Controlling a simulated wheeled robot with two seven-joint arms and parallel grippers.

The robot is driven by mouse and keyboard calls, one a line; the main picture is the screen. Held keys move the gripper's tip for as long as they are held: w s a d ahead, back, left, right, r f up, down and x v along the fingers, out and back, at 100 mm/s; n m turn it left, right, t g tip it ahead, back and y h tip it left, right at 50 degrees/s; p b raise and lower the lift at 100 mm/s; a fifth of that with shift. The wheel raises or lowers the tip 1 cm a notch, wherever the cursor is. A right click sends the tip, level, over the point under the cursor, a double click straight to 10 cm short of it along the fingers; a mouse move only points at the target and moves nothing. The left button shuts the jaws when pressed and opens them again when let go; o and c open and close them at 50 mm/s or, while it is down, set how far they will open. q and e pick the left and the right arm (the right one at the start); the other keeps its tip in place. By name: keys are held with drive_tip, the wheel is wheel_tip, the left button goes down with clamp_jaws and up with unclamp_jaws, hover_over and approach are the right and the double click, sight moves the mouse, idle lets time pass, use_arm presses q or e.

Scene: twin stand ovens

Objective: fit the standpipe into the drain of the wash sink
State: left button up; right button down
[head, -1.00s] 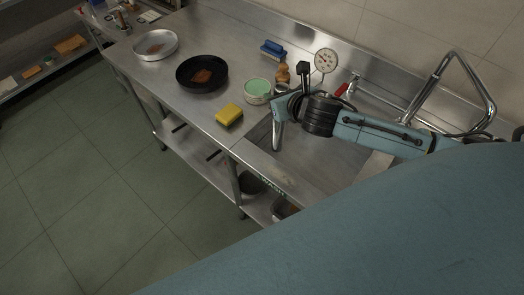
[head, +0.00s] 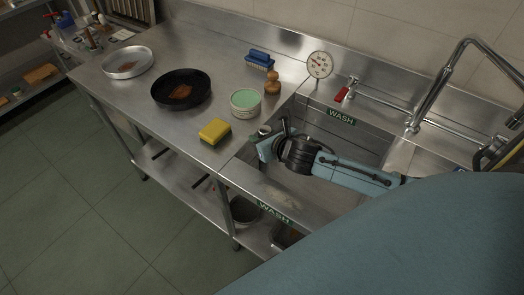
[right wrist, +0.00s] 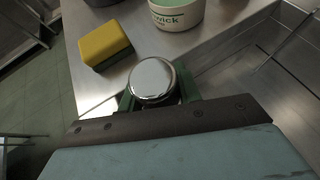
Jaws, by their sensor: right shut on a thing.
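The wash sink (head: 362,143) is a steel basin at the right of the counter in the head view, with green WASH labels. In the right wrist view the standpipe's metal top (right wrist: 152,77) sits between the green fingers of the gripper (right wrist: 156,96). The standpipe's lower end and the drain are hidden, so I cannot tell whether they meet. My left gripper is not in view.
Left of the sink are a yellow sponge (head: 214,131), a green-filled tub (head: 245,103), a wooden pepper mill (head: 272,83), a blue brush (head: 260,58) and a black pan (head: 181,89). A dial gauge (head: 319,65) and faucet (head: 440,85) stand behind the basin.

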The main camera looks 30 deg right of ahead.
drive_tip(key=shift+f+b, duration=0.5)
drive_tip(key=shift+f, duration=2.1)
drive_tip(key=c, duration=1)
unclamp_jaws()
drive_tip(key=p+v, duration=0.1)
drive_tip(key=v, duration=1.1)
drive_tip(key=shift+p, duration=0.35)
